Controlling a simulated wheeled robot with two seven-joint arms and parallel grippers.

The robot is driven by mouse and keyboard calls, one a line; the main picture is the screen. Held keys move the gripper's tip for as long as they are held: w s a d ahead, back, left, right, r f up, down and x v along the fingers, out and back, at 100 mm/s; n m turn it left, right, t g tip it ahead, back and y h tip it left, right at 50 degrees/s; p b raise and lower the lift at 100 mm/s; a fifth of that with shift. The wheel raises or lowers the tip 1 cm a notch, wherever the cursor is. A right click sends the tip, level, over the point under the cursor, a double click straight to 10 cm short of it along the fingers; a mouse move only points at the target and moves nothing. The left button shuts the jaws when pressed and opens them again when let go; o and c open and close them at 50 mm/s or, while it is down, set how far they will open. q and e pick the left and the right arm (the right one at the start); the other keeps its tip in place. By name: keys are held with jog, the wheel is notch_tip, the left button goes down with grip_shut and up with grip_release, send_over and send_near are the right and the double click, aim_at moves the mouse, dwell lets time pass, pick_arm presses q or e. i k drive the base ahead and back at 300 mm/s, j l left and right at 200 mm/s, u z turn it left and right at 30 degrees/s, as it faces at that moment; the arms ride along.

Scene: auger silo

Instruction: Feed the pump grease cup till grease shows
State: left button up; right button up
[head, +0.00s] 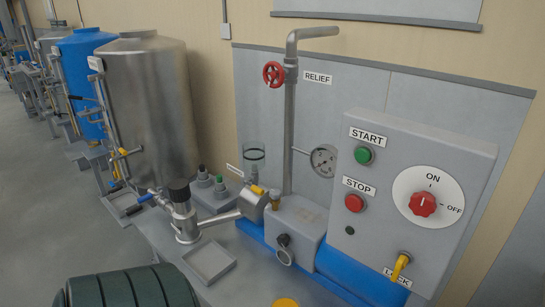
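In the head view, the pump (297,222) is a grey block unit on a blue base, in the middle of the bench. A small brass-coloured fitting (275,198) stands upright on its left end; it looks like the grease cup, but I cannot be sure at this size. A yellow piece (258,190) sits just left of it on a grey round housing (252,205). I cannot make out any grease. Neither of my grippers shows in the view.
A control box (420,200) with START, STOP and an ON/OFF knob (422,204) stands right. A gauge (323,160) and red RELIEF handwheel (273,74) are behind the pump. An empty shallow tray (209,262) lies front left. A dark green ribbed object (130,290) fills the lower left.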

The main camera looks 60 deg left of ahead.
aim_at(275, 193)
jog(key=k+j, duration=0.1)
jog(key=j, duration=0.35)
jog(key=k+j, duration=0.15)
jog(key=j, duration=0.25)
jog(key=k+j, duration=0.1)
jog(key=j, duration=0.35)
jog(key=k+j, duration=0.15)
jog(key=j, duration=0.3)
